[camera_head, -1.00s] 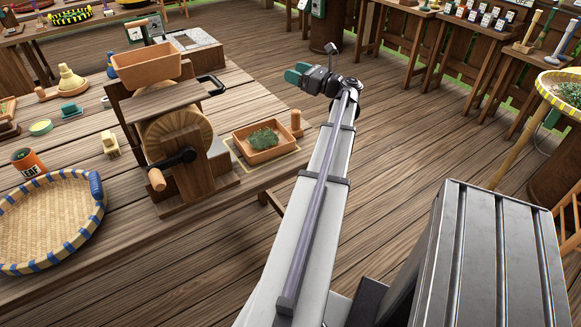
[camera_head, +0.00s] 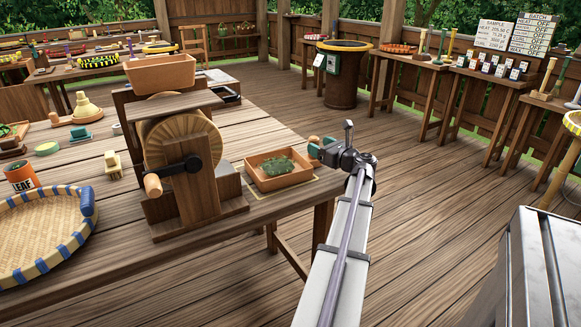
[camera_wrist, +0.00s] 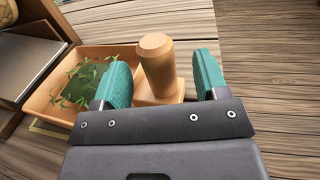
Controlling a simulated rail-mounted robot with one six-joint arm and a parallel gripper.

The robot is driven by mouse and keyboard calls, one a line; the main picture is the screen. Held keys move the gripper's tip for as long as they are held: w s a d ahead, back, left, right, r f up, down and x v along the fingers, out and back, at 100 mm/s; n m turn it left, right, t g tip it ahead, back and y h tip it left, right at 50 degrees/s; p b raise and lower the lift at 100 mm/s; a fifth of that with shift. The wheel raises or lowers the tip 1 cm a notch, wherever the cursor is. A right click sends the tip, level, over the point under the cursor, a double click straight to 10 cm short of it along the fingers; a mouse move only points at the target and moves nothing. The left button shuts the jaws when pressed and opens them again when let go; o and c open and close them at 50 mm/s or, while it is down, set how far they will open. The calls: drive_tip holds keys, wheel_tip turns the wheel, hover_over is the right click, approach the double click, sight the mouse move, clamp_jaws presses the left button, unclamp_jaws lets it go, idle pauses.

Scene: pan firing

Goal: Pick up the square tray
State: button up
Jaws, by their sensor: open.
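The square tray (camera_head: 285,183) is a shallow orange-brown wooden box with green leaves in it, near the right edge of the work table. A round-topped wooden post handle (camera_wrist: 157,68) stands at its right side. My gripper (camera_head: 320,149) is at that side of the tray. In the wrist view, my gripper's two green fingers (camera_wrist: 163,62) are apart, with the post between them in the picture. A gap shows on each side of the post. The tray's wall (camera_wrist: 58,113) and leaves show left of the fingers, which hide part of it.
A wooden mill with a crank (camera_head: 190,165) stands close to the left of the tray. A round woven basket (camera_head: 80,235) and a LEAF tin (camera_head: 22,176) are farther left.

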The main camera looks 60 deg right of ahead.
drive_tip(key=x, duration=0.5)
drive_tip(key=shift+w+a, duration=0.15)
drive_tip(key=shift+c, duration=0.5)
clamp_jaws()
